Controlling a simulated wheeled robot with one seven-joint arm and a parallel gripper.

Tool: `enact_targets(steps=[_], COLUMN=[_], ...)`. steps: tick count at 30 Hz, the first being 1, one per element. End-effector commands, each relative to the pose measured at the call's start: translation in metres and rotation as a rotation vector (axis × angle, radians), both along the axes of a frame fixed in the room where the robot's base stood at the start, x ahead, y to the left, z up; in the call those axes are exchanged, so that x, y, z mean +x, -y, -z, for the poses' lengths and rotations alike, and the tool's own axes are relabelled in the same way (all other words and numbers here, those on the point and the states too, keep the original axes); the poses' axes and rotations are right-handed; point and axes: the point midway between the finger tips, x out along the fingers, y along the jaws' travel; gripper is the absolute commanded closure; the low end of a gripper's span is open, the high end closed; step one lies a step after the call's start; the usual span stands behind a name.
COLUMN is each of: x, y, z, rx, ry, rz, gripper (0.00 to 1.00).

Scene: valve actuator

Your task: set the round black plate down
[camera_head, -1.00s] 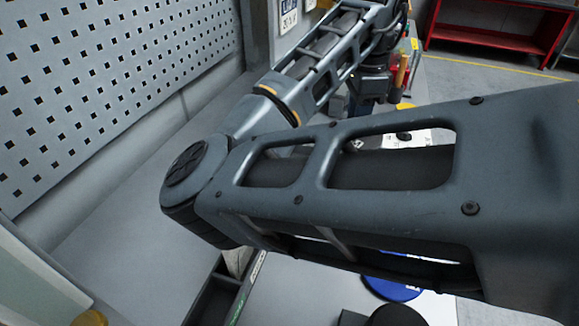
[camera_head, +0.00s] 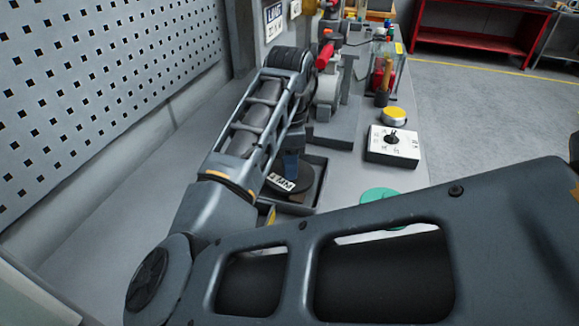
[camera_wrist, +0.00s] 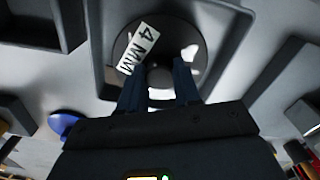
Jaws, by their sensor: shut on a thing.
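The round black plate bears a white "4 MM" label. It shows in the wrist view (camera_wrist: 175,33) and, partly hidden, in the head view (camera_head: 299,178). My gripper (camera_wrist: 160,80) has its blue fingers on either side of the plate's small central knob and is shut on it. In the head view my gripper (camera_head: 291,164) points down over the plate. The plate is within the outline of a grey square tray (camera_head: 318,186), inside its raised rim. I cannot tell whether it touches the tray floor.
A white box with a black knob (camera_head: 393,148) and a yellow-topped round part (camera_head: 394,116) stand to the right. A teal disc (camera_head: 380,194) lies nearer, partly behind my arm. A machine with red parts (camera_head: 326,85) stands behind the tray. A perforated wall (camera_head: 110,75) bounds the left.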

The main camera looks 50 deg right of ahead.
Motion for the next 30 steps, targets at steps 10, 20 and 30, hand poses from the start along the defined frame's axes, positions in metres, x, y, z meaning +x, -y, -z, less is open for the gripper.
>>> enact_targets(steps=[10, 20, 30], x=[0.0, 0.0, 0.0], y=[0.0, 0.0, 0.0], z=[0.019, 0.022, 0.022], rx=[-0.001, 0.0, 0.0], ry=[0.001, 0.0, 0.0], rz=[-0.001, -0.001, -0.001], gripper=[1.0, 0.54, 0.42])
